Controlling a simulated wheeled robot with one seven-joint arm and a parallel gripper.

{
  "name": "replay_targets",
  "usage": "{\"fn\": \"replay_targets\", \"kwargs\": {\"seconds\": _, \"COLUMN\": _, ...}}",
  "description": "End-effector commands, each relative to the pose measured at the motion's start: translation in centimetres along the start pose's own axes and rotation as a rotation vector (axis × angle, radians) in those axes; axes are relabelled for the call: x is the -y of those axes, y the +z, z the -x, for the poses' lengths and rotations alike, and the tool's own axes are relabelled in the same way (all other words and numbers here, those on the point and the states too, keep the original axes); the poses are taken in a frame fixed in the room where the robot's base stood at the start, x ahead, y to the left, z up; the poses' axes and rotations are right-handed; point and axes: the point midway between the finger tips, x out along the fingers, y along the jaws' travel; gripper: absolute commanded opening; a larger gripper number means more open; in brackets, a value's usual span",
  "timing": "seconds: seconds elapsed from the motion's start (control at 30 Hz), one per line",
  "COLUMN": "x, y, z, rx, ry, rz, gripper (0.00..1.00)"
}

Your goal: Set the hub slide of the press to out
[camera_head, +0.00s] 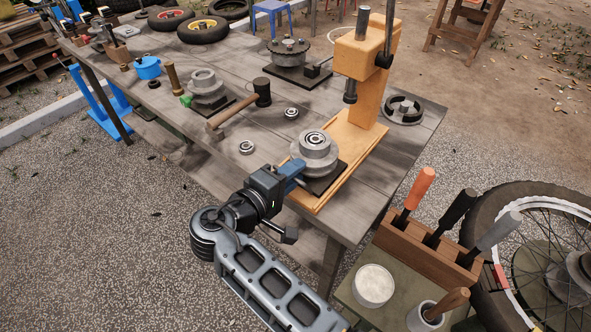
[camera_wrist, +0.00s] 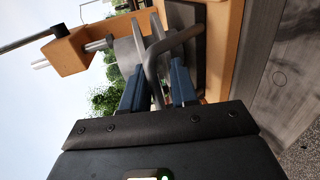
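The orange press (camera_head: 362,60) stands at the right end of the workbench. Its hub slide, a dark plate (camera_head: 333,180), lies on the press's tray-like base and carries a grey stepped hub (camera_head: 316,153) with a bearing on top. The hub is in front of the ram (camera_head: 350,92), not directly under it. My gripper (camera_head: 294,178) is at the near left side of the slide. In the wrist view its blue fingers (camera_wrist: 158,88) stand apart, on either side of a bent grey handle (camera_wrist: 154,66). I see gaps beside the handle; firm contact is not visible.
A mallet (camera_head: 240,107) and loose bearings (camera_head: 246,147) lie left of the press. A handwheel ring (camera_head: 403,109) lies to its right. A tool rack (camera_head: 428,243), a white-topped can (camera_head: 373,285) and a spoked wheel (camera_head: 540,255) stand at the front right.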

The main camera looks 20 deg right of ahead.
Motion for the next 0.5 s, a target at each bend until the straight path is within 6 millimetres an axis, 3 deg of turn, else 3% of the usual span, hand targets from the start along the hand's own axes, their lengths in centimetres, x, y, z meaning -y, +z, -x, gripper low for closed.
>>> {"fn": "replay_targets", "kwargs": {"seconds": 0.3, "x": -0.1, "y": 0.0, "z": -0.1, "rx": 0.003, "ry": 0.001, "rz": -0.002, "gripper": 0.35}}
{"fn": "replay_targets", "kwargs": {"seconds": 0.5, "x": -0.1, "y": 0.0, "z": 1.9, "rx": 0.001, "ry": 0.001, "rz": -0.003, "gripper": 0.35}}
